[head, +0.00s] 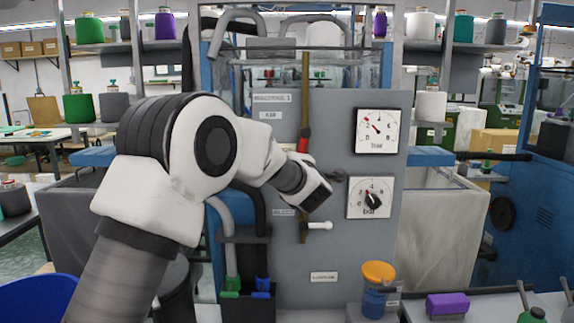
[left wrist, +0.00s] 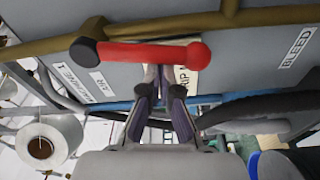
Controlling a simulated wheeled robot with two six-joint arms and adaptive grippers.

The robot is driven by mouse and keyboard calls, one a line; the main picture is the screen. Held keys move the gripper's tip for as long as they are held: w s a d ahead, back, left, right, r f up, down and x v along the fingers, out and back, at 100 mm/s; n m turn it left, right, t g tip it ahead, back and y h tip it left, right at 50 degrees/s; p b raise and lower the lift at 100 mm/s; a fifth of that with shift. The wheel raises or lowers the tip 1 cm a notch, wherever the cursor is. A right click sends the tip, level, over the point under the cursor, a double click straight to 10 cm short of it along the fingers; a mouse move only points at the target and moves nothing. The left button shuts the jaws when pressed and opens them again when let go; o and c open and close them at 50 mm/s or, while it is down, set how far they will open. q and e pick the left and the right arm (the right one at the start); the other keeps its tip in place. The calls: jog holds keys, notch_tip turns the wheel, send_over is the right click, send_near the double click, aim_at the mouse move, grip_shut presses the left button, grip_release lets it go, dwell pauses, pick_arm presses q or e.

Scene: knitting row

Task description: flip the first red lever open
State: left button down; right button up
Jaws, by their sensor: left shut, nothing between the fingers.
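The red lever (head: 303,140) sits on a vertical brown pipe (head: 305,85) on the front of the grey machine panel. In the left wrist view the lever (left wrist: 150,55) has a red handle and a dark end at its left, and lies roughly along the pipe (left wrist: 230,22). My left gripper (head: 338,177) is at the panel, to the right of and a little below the lever in the head view. In the left wrist view its fingers (left wrist: 162,85) are shut and empty, with the tips close to the handle; whether they touch it I cannot tell. My right gripper is not in view.
A white-handled lever (head: 319,225) sticks out sideways lower on the pipe. Two dials, the upper (head: 377,130) and the lower (head: 370,198), are on the panel's right. An orange-topped container (head: 378,272) and a purple block (head: 447,305) stand low in front.

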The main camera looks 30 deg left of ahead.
pick_arm(q)
jog(key=shift+w+d+f+n+b, duration=0.25)
jog(key=shift+w+d+n+b, duration=0.15)
jog(key=shift+d+n, duration=0.2)
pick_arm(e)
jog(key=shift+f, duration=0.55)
pick_arm(q)
jog(key=shift+a, duration=0.1)
